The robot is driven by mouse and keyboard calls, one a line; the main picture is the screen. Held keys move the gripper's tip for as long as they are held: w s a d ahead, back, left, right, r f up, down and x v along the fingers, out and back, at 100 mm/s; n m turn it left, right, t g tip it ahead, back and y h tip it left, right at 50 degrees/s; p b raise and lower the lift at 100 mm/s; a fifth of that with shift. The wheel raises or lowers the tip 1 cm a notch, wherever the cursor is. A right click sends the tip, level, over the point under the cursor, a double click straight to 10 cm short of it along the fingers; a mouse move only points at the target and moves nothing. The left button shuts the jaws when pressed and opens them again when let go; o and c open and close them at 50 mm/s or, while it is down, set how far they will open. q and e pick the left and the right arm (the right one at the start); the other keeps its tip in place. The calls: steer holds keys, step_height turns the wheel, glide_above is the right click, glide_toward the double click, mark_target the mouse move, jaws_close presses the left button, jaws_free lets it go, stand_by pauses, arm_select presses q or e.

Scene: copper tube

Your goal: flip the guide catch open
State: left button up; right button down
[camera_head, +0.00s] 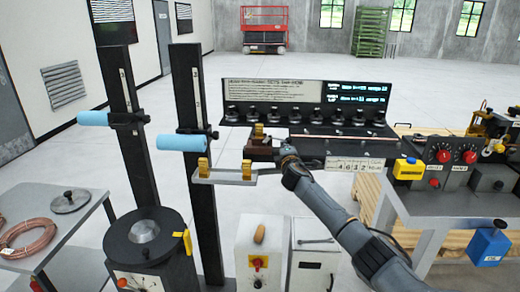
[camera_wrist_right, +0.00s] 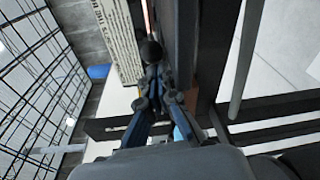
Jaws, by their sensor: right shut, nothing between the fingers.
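A brass-coloured tab (camera_head: 258,131) stands on a dark brown block (camera_head: 261,152) at the near left end of the long machine. Two more brass pieces (camera_head: 204,168) sit lower, on a pale bracket (camera_head: 220,178). I cannot tell for certain which part is the guide catch. My right gripper (camera_head: 284,154) is just right of the brown block, small and partly hidden by its own arm. In the right wrist view its fingers (camera_wrist_right: 153,82) are together and empty, close to a dark round knob (camera_wrist_right: 151,50). Whether they touch anything is unclear. My left gripper is not in view.
A row of dark rollers (camera_head: 290,115) and a dark panel (camera_head: 270,92) run behind the gripper. Two black posts (camera_head: 205,200) with blue handles (camera_head: 183,142) stand left. A control bench (camera_head: 450,205) is at right. A copper coil (camera_head: 28,236) lies on the left table.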

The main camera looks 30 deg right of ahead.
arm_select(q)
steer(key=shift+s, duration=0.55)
arm_select(e)
steer(key=v, duration=1.2)
